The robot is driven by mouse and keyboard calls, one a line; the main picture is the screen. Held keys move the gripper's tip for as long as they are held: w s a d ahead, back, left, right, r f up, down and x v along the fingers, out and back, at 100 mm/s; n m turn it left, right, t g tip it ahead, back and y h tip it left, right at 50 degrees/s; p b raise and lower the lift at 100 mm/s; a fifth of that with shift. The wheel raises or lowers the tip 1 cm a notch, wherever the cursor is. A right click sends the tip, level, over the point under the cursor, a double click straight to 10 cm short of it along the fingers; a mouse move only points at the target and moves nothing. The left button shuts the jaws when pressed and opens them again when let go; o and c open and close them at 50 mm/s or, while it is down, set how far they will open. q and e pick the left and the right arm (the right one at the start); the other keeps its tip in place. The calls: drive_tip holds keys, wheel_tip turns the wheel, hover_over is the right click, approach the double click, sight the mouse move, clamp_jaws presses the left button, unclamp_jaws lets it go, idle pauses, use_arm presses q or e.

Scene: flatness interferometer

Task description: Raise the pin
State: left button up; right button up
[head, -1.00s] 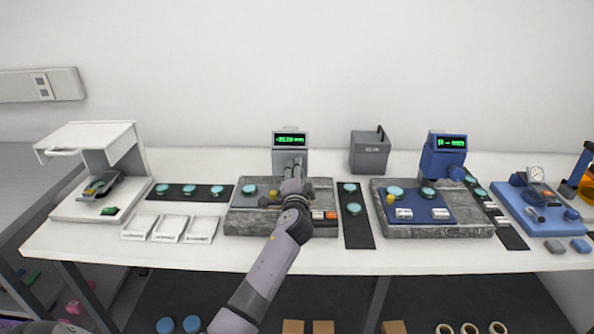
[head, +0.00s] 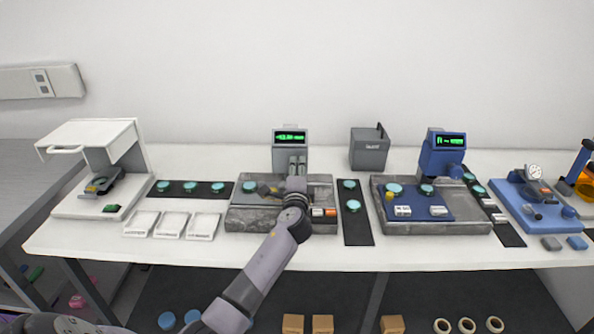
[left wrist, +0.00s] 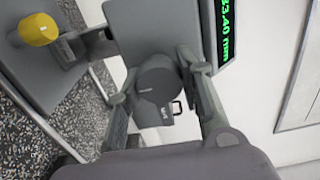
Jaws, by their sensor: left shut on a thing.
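The grey gauge (head: 289,158) with a green-lit display stands at the back of a speckled stone plate (head: 250,220) in the head view. My left gripper (head: 296,171) is in front of it, above the plate. In the left wrist view, my left gripper (left wrist: 160,88) is shut on a dark grey round knob (left wrist: 158,80) with a small white mark. The gauge display (left wrist: 224,32) beside it reads about 33.40 mm. A yellow knob (left wrist: 38,29) is at the upper left there. I cannot make out the pin itself. My right gripper is not in view.
A teal disc (head: 249,186) lies on the plate's left, and small white and orange blocks (head: 323,212) on its right. A blue gauge (head: 442,157) stands on the right. A grey box (head: 370,150) is behind. White trays (head: 172,227) are left.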

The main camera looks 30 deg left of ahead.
use_arm(q)
drive_tip(key=o, duration=0.9)
drive_tip(key=shift+d, duration=0.1)
drive_tip(key=shift+o, duration=1.2)
drive_tip(key=shift+s, duration=0.1)
drive_tip(key=v, duration=1.2)
